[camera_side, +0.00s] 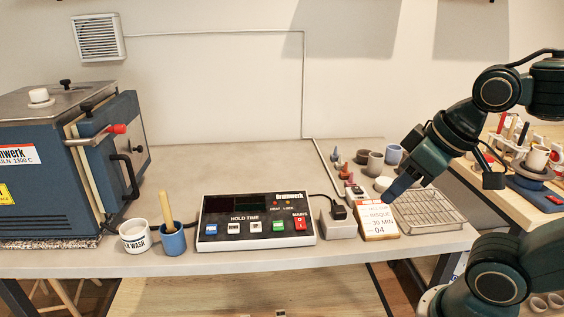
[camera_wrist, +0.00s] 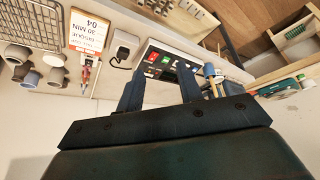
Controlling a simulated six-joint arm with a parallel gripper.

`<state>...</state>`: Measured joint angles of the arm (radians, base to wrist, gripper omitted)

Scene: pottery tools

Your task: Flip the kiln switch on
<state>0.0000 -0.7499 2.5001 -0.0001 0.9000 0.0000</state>
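The blue-grey kiln (camera_side: 60,165) stands at the left of the bench in the side view. Its controller box (camera_side: 257,241) sits on the bench to the right, with a row of buttons. A red switch labelled MAINS (camera_side: 300,223) is at the box's right end; in the wrist view the red switch (camera_wrist: 152,57) shows beyond the fingers. Whether it is on or off is too small to tell. My gripper (camera_side: 388,197) is in the air right of the box, over the card area. In the wrist view my gripper's fingers (camera_wrist: 160,84) are apart with nothing between them.
A grey socket block with a black plug (camera_side: 338,222) and a firing card (camera_side: 377,222) stand right of the controller. A wire rack (camera_side: 430,210) and small cups (camera_side: 375,163) lie farther right. A blue cup with a brush (camera_side: 173,240) stands left of the controller.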

